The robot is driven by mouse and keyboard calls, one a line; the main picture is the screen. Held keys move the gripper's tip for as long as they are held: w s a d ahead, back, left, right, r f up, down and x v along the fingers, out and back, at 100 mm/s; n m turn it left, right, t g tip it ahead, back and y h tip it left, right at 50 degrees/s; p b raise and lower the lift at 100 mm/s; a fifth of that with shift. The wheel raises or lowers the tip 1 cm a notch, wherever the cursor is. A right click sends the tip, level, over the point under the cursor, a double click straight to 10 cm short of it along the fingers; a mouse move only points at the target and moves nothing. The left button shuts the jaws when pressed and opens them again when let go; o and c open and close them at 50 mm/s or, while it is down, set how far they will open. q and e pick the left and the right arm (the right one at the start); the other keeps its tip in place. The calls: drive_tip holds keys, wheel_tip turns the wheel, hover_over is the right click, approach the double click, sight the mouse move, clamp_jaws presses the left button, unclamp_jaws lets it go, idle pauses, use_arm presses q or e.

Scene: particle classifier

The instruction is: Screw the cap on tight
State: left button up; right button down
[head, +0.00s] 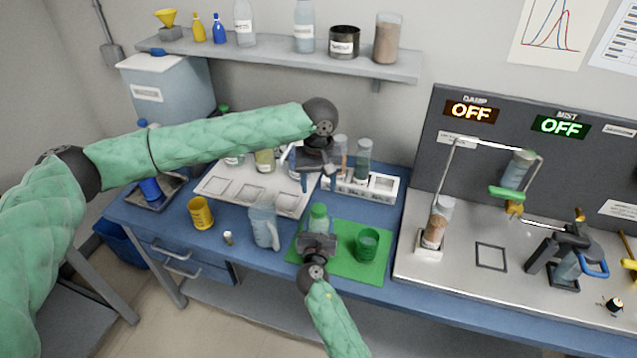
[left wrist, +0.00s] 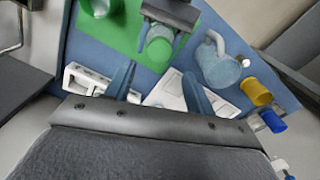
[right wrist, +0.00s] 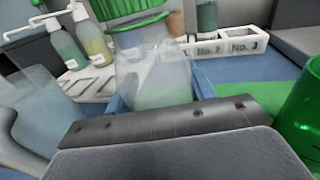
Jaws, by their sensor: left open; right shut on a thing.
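A clear bottle (head: 319,225) stands upright at the left part of the green mat (head: 345,262). Its green cap (head: 319,210) sits at the bottle's top; I cannot tell how tight it is. My right gripper (head: 318,240) is shut around the bottle's body from the front. The right wrist view shows the bottle (right wrist: 152,75) between the fingers and the ribbed green cap (right wrist: 128,18) above, cut by the frame. My left gripper (head: 315,178) is open and empty, above and behind the bottle. Its two fingers (left wrist: 160,88) show apart in the left wrist view.
A green cup (head: 367,245) stands right of the bottle on the mat. A clear jug (head: 264,226) stands close on the left, with a yellow cup (head: 201,213) beyond. A white rack (head: 385,187) with tubes and a white tray (head: 225,190) lie behind.

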sight(319, 208)
use_arm(q)
drive_tip(key=shift+n, duration=0.3)
drive_tip(key=shift+f, duration=4)
drive_tip(key=c, duration=1.1)
